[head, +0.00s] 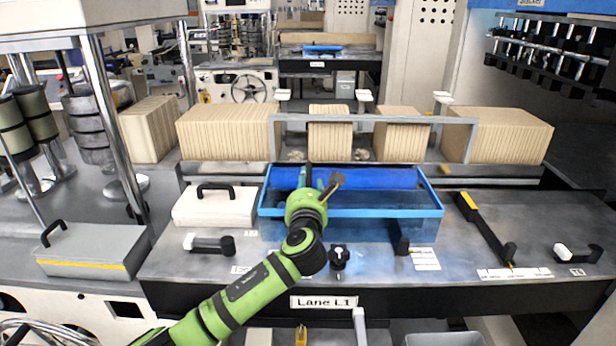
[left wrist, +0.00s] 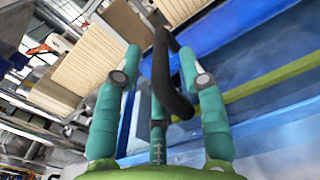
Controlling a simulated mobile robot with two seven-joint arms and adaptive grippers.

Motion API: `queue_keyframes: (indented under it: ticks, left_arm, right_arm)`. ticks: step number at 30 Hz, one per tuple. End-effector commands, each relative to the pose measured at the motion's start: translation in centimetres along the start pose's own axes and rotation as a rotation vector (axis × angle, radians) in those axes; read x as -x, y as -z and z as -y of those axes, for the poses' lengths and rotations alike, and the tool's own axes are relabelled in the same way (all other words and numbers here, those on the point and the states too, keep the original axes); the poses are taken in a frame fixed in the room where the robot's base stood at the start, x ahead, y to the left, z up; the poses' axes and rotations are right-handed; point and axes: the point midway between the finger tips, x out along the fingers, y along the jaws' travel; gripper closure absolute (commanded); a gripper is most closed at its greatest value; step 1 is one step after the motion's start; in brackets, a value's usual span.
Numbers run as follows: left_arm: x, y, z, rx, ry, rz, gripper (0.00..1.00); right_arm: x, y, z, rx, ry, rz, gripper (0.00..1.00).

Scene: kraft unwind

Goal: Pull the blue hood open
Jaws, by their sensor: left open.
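The blue hood (head: 385,212) is a blue-framed, see-through box on the grey bench, in the middle of the head view. Blue surfaces of it (left wrist: 245,45) fill the right of the left wrist view. My left gripper (head: 321,179) is over the hood, left of its middle. In the left wrist view my left gripper (left wrist: 160,52) is open, with a teal finger on either side of a black curved handle (left wrist: 172,92). The handle lies between the fingers; I cannot tell whether they touch it. In the head view my gripper hides the handle. My right gripper is not in view.
Brown card stacks (head: 225,132) stand in a row behind the hood. A cream lidded box (head: 215,206) is to its left. Black levers (head: 485,228) and a knob (head: 339,257) sit on the bench. A metal post (head: 112,120) rises at the left.

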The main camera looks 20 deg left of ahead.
Motion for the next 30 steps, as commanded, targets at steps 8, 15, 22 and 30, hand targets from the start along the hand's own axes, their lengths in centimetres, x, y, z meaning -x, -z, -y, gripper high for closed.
queue_keyframes:
  ticks: [8,15,22,30]
  left_arm:
    - [-1.8,0.0,0.0,0.001,0.000,-0.001,0.59]
    - [-1.8,0.1,0.1,0.002,0.001,0.000,0.59]
    - [-1.8,0.0,0.0,0.002,0.001,0.000,1.00]
    - [-2.5,0.0,0.6,0.004,0.001,-0.001,1.00]
  right_arm:
    - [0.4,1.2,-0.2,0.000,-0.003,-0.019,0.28]
    - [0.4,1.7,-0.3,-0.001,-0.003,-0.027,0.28]
    - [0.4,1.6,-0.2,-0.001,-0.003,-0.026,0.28]
    - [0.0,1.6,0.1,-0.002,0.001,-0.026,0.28]
